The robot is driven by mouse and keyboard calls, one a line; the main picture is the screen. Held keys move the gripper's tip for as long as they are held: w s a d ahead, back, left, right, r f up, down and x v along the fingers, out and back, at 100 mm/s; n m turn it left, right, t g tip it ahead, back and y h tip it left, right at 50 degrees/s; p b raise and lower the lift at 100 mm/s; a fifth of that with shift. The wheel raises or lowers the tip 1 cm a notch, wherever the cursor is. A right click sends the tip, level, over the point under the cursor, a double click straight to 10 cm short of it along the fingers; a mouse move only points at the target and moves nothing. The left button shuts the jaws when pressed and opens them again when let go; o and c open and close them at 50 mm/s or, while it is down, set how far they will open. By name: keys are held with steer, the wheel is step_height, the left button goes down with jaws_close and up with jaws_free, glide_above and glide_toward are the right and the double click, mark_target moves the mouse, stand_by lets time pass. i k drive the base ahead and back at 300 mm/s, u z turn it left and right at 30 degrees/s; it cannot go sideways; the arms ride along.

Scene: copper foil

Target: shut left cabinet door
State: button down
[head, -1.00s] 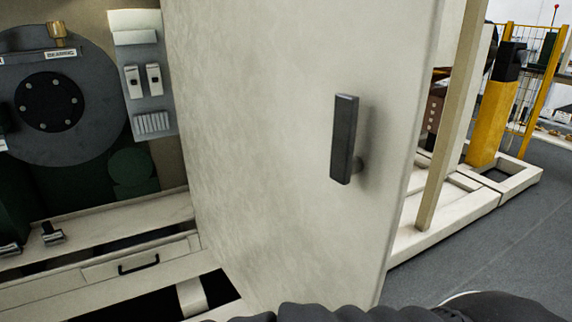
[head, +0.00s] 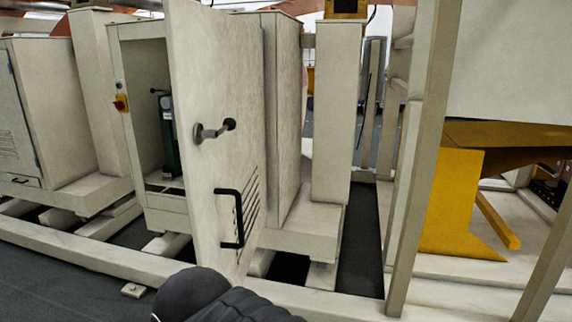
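A tall pale cabinet (head: 118,62) stands left of centre in the head view, with its front open. Its pale door (head: 215,75) stands ajar, swung out toward me, and hides part of the opening. The door carries a lever with a dark knob (head: 229,124), a black bow handle (head: 239,222) lower down and vent slots. A dark green upright part (head: 170,137) shows inside the cabinet. A dark ribbed part of my arm is at the bottom edge, below the door. My gripper's fingers are not in view.
Another pale cabinet (head: 60,105) stands at the far left. Pale floor beams (head: 85,255) run in front of the cabinets. Pale posts (head: 425,150) and a yellow stand (head: 450,205) are on the right. Dark floor (head: 50,290) is clear at the lower left.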

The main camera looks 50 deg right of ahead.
mark_target(216, 57)
steer(key=k, duration=0.15)
steer(key=z, duration=1.1)
steer(key=i, duration=0.5)
